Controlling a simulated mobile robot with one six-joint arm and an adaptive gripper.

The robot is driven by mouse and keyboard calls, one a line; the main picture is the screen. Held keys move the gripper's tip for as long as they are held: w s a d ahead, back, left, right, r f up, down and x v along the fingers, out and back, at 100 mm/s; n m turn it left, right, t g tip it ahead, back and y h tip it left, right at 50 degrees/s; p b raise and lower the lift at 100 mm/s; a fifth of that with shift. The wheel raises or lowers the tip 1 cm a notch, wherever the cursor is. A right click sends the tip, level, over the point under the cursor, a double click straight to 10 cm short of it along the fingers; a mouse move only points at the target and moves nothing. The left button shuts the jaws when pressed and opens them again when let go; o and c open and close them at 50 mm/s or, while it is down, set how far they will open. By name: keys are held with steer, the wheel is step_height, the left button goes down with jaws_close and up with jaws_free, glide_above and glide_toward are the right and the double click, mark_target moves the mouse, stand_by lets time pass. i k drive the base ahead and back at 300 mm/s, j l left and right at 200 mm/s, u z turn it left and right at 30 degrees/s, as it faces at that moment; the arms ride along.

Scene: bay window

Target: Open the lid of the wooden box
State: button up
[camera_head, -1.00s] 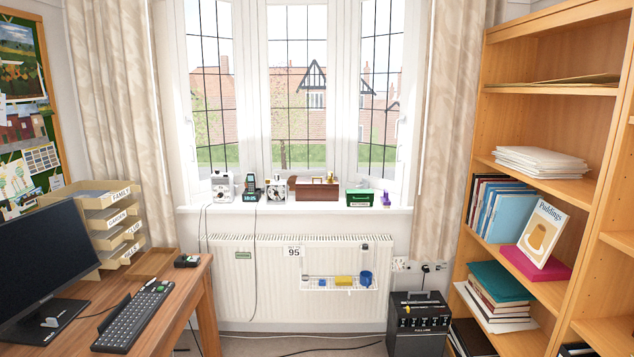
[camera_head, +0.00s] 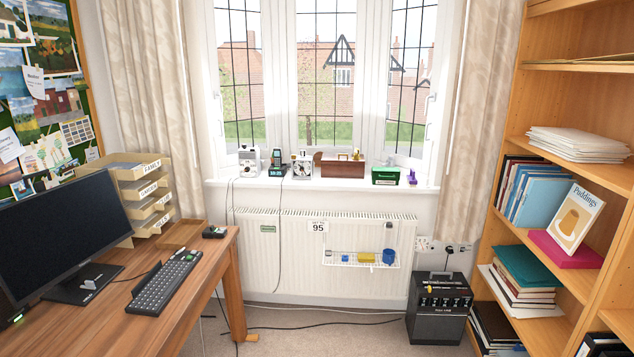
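The wooden box (camera_head: 343,169) is a dark reddish-brown box on the white window sill, right of the middle. Small gold-coloured items (camera_head: 350,155) show at its top; they are too small to tell apart. Whether its lid is shut cannot be made out clearly at this distance. My gripper and arm are not in view.
Below are a radiator (camera_head: 290,275) and a black amplifier (camera_head: 439,308). A desk (camera_head: 190,285) stands left, a bookcase (camera_head: 560,130) right. Cables cross the carpet.

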mark_target(328, 158)
steer(key=i, duration=3.75)
steer(key=z, duration=0.05)
